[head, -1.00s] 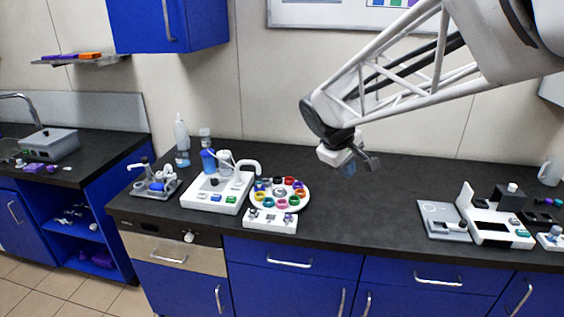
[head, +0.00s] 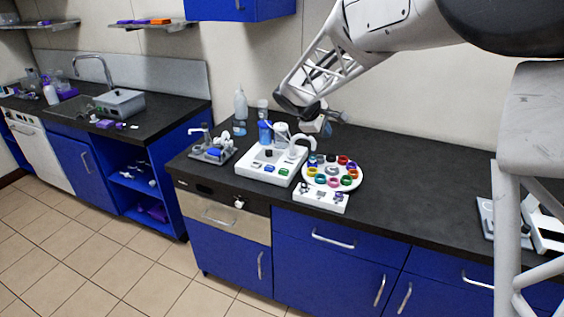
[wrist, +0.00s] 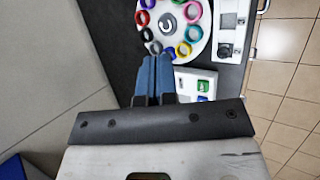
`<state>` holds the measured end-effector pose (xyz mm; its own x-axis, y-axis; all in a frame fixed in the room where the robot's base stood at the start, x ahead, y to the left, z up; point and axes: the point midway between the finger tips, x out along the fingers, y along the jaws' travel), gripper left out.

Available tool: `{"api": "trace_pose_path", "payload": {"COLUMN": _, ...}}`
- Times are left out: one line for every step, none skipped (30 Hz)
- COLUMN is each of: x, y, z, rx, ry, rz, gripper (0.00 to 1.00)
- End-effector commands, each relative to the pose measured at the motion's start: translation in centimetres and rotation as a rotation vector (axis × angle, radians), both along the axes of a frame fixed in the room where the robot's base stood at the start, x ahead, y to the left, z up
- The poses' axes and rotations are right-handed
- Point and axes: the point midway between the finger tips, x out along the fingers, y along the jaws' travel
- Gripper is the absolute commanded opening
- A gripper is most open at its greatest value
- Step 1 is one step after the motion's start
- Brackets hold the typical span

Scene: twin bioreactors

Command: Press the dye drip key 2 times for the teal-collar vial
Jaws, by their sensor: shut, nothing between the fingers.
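A white round carousel holding several colour-collared vials (head: 333,187) stands on the dark counter; it also shows at the top of the wrist view. One collar there looks teal (wrist: 183,49). Left of the carousel is a white device (head: 255,163) with a curved white spout, a blue key (head: 270,168) and a green key (head: 284,171). Part of this device shows right of my fingers in the wrist view. Which key is the dye drip key is too small to read. My gripper (wrist: 152,60) is shut and empty. It is held above the counter, behind the carousel in the head view.
A small white box with knobs (head: 320,198) sits in front of the carousel. Bottles (head: 240,106) and a small grey stand (head: 212,152) are behind and left of the device.

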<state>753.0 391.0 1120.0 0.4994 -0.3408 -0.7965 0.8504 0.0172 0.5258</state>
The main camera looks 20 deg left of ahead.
Motion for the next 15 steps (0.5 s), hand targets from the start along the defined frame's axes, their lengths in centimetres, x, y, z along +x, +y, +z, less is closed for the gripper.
{"api": "trace_pose_path", "payload": {"x": 0.4, "y": 1.6, "z": -0.7, "rx": -0.016, "ry": -0.001, "rz": 0.028, "gripper": 0.0}}
{"api": "trace_pose_path", "payload": {"x": 0.7, "y": 2.4, "z": -0.9, "rx": -0.025, "ry": -0.003, "rz": 0.043, "gripper": 0.0}}
{"api": "trace_pose_path", "payload": {"x": 1.0, "y": 3.5, "z": -1.4, "rx": -0.04, "ry": -0.004, "rz": 0.066, "gripper": 0.0}}
{"api": "trace_pose_path", "payload": {"x": 1.2, "y": 4.4, "z": -1.7, "rx": -0.049, "ry": -0.006, "rz": 0.082, "gripper": 0.0}}
{"api": "trace_pose_path", "payload": {"x": 1.4, "y": 5.2, "z": -2.0, "rx": -0.058, "ry": -0.007, "rz": 0.098, "gripper": 0.0}}
{"api": "trace_pose_path", "payload": {"x": 1.7, "y": 6.3, "z": -2.5, "rx": -0.073, "ry": -0.009, "rz": 0.12, "gripper": 0.0}}
{"api": "trace_pose_path", "payload": {"x": 1.8, "y": 7.2, "z": -2.8, "rx": -0.082, "ry": -0.01, "rz": 0.136, "gripper": 0.0}}
{"api": "trace_pose_path", "payload": {"x": 2.0, "y": 8.0, "z": -3.1, "rx": -0.091, "ry": -0.012, "rz": 0.152, "gripper": 0.0}}
{"api": "trace_pose_path", "payload": {"x": 2.2, "y": 9.1, "z": -3.6, "rx": -0.106, "ry": -0.015, "rz": 0.173, "gripper": 0.0}}
{"api": "trace_pose_path", "payload": {"x": 2.4, "y": 10.0, "z": -4.0, "rx": -0.115, "ry": -0.016, "rz": 0.19, "gripper": 0.0}}
{"api": "trace_pose_path", "payload": {"x": 2.5, "y": 10.9, "z": -4.3, "rx": -0.125, "ry": -0.018, "rz": 0.206, "gripper": 0.0}}
{"api": "trace_pose_path", "payload": {"x": 2.6, "y": 12.0, "z": -4.8, "rx": -0.138, "ry": -0.021, "rz": 0.227, "gripper": 0.0}}
{"api": "trace_pose_path", "payload": {"x": 2.8, "y": 12.8, "z": -5.1, "rx": -0.147, "ry": -0.023, "rz": 0.242, "gripper": 0.0}}
{"api": "trace_pose_path", "payload": {"x": 2.9, "y": 13.6, "z": -5.4, "rx": -0.155, "ry": -0.026, "rz": 0.255, "gripper": 0.0}}
{"api": "trace_pose_path", "payload": {"x": 2.9, "y": 14.6, "z": -5.8, "rx": -0.167, "ry": -0.028, "rz": 0.275, "gripper": 0.0}}
